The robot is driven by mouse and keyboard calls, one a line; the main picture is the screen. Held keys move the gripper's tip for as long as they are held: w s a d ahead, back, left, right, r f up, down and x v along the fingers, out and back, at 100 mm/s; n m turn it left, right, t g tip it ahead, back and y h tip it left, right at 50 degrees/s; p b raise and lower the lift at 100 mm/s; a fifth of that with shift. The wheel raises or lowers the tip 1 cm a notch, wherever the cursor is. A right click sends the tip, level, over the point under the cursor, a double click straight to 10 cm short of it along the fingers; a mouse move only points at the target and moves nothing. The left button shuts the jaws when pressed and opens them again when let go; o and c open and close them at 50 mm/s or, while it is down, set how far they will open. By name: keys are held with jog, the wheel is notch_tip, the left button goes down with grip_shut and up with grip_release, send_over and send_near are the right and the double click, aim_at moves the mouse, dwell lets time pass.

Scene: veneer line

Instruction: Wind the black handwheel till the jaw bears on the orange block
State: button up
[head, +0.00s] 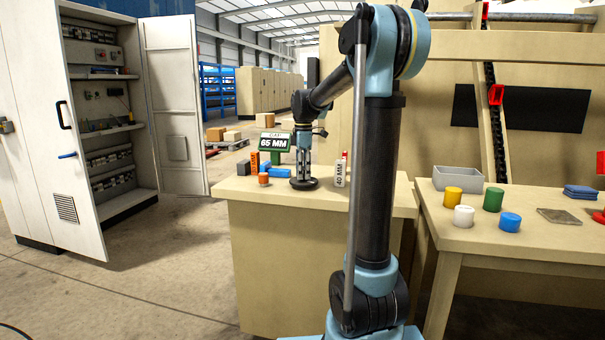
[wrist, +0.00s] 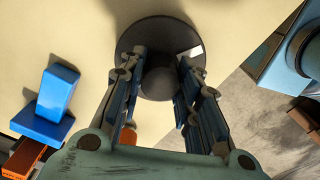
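The black handwheel (head: 304,184) lies flat, a dark disc on the beige bench top; in the wrist view (wrist: 130,45) its round hub shows at the centre. My gripper (head: 303,176) points down over it. In the wrist view my gripper's fingers (wrist: 161,62) stand apart on either side of the hub; whether they touch it is unclear. An upright orange block (head: 254,162) stands left of the wheel, near blue blocks (head: 280,172). An orange piece (wrist: 22,160) shows at the wrist view's lower left. I cannot make out the jaw or its contact with the block.
A green sign reading 65 MM (head: 275,143) stands behind the blocks. A white 40 MM tag (head: 340,174) is right of the wheel, and a small orange cylinder (head: 263,179) is near the front. The right table (head: 460,235) carries coloured cylinders and a grey bin (head: 458,180).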

jog(key=shift+w+m, duration=0.1)
jog(key=shift+m, duration=0.2)
